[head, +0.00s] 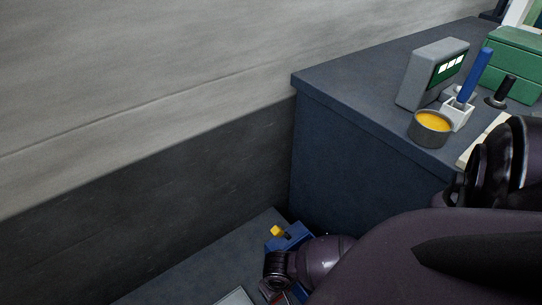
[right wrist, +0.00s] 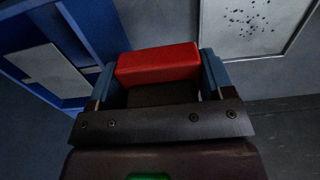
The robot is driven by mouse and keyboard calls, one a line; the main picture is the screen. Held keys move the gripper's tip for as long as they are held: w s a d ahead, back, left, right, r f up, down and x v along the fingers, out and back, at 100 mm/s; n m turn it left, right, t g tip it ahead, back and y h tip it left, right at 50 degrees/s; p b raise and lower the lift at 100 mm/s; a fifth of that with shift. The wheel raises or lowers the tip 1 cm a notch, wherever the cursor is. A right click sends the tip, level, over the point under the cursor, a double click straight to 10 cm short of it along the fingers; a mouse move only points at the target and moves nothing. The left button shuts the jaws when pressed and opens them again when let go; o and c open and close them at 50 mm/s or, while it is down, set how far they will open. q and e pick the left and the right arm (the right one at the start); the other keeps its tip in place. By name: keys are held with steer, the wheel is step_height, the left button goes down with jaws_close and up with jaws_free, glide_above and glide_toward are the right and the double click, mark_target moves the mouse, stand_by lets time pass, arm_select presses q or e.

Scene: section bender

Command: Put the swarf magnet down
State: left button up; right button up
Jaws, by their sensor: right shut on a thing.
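The swarf magnet (right wrist: 158,64), a red block with a dark part nearer the camera, is between the two blue-tipped fingers of my right gripper (right wrist: 158,78) in the right wrist view. The gripper is shut on it. A pale tray (right wrist: 250,35) with dark specks, which look like swarf, lies beyond and to the right of the magnet. Whether the magnet touches the surface below cannot be told. In the head view my right arm reaches down to the low grey surface and mostly hides its gripper. My left gripper is not in view.
A blue holder (right wrist: 85,30) with a pale panel stands left of the magnet. In the head view a blue box with a yellow part (head: 288,237) is beside my right wrist. The higher bench (head: 350,85) carries a grey display unit (head: 432,73), a yellow-filled tin (head: 432,128) and green boxes (head: 515,65).

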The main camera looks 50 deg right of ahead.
steer(key=b, duration=0.3)
glide_above(277, 304)
steer(key=f, duration=0.7)
steer(key=shift+s+a+f, duration=0.25)
steer(key=shift+w+f, duration=0.2)
steer(key=shift+f, duration=0.25)
step_height(277, 304, down, 4)
steer(key=shift+s+b, duration=0.15)
steer(key=shift+b, duration=0.95)
steer(key=shift+f, duration=0.15)
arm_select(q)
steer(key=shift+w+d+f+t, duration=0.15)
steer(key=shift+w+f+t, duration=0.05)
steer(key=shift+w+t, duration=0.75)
arm_select(e)
steer(key=shift+w, duration=0.25)
steer(key=shift+f, duration=0.15)
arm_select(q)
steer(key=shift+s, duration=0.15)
arm_select(e)
steer(key=shift+s+f, duration=0.1)
